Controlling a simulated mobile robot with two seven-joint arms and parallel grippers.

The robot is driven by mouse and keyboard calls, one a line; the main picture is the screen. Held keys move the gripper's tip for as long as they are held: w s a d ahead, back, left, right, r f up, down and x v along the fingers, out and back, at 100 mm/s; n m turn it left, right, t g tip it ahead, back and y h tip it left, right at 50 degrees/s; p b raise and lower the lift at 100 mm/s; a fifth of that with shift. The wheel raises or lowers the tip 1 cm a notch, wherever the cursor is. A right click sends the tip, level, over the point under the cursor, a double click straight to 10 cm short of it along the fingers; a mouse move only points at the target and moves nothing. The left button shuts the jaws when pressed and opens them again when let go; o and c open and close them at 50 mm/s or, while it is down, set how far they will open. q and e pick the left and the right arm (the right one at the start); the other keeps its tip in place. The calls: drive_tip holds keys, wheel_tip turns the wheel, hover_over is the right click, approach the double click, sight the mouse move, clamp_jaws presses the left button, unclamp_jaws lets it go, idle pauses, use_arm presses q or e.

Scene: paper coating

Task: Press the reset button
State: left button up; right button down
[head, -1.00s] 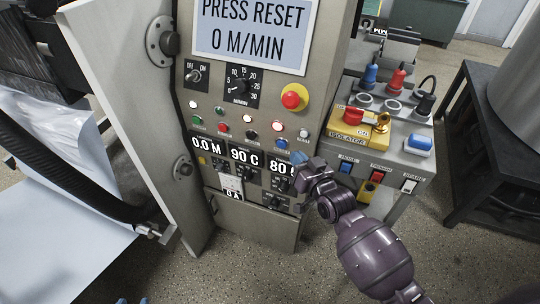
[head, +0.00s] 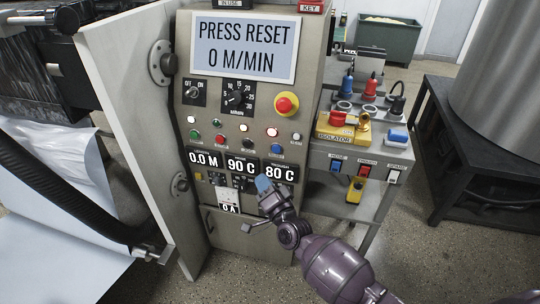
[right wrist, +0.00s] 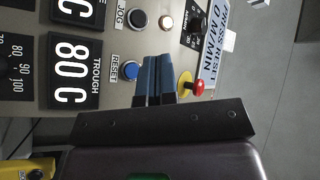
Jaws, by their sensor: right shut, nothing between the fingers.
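The blue reset button (head: 277,149) sits on the control panel, below a row of lit lamps and above the "80 C" display. In the right wrist view the reset button (right wrist: 131,70) shows beside its RESET label, left of the fingertips. My right gripper (head: 264,184) is shut and empty. In the head view its blue fingertips lie below the button, between the "90 C" and "80 C" displays. In the right wrist view the shut fingers (right wrist: 153,68) appear just right of the button; I cannot tell the gap to the panel. My left gripper is out of view.
The panel screen (head: 244,46) reads "PRESS RESET 0 M/MIN". A red emergency knob (head: 286,105) sticks out on a yellow base above the button. A side console (head: 375,152) with an isolator stands at the right.

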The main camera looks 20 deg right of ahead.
sight(276, 149)
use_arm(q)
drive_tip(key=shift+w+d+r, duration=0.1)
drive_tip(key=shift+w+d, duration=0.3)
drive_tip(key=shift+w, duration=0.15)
use_arm(e)
drive_tip(key=shift+w+d+m, duration=0.2)
drive_tip(key=shift+d+m, duration=0.05)
drive_tip(key=shift+m, duration=0.05)
use_arm(q)
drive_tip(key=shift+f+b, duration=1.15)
drive_tip(key=shift+b, duration=0.45)
use_arm(e)
drive_tip(key=shift+w+d, duration=0.8)
drive_tip(key=shift+w, duration=0.4)
drive_tip(key=shift+w+d, duration=0.8)
drive_tip(key=shift+w, duration=0.4)
drive_tip(key=shift+w+d, duration=0.8)
drive_tip(key=shift+w, duration=0.4)
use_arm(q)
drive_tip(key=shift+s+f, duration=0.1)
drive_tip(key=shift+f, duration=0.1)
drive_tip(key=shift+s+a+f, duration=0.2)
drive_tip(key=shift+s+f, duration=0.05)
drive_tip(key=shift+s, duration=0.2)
